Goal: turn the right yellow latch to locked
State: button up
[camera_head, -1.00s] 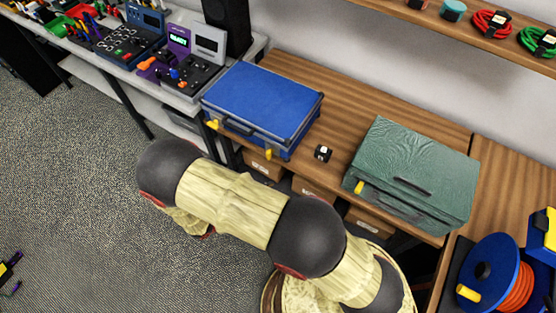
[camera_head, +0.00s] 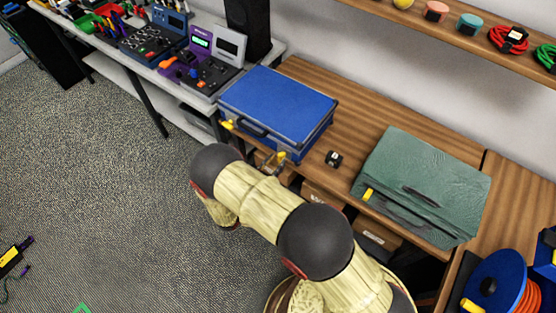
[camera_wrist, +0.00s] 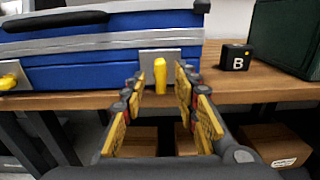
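The blue case (camera_head: 280,100) lies shut on the wooden bench, with its latch side towards me. Its right yellow latch (camera_head: 281,157) stands upright on a silver plate, and this latch also shows in the wrist view (camera_wrist: 160,75). The left yellow latch (camera_head: 228,124) shows at the left edge of the wrist view (camera_wrist: 8,80) and looks tilted sideways. My gripper (camera_wrist: 160,88) is open, its yellow-padded fingers on either side of the right latch in the picture. A gap shows on both sides of the latch; I cannot tell whether the fingertips reach it in depth.
A green case (camera_head: 425,180) with a yellow latch (camera_head: 367,194) lies farther right.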

jog(key=shift+x, duration=1.1)
jog(key=shift+c, duration=1.2)
grip_shut()
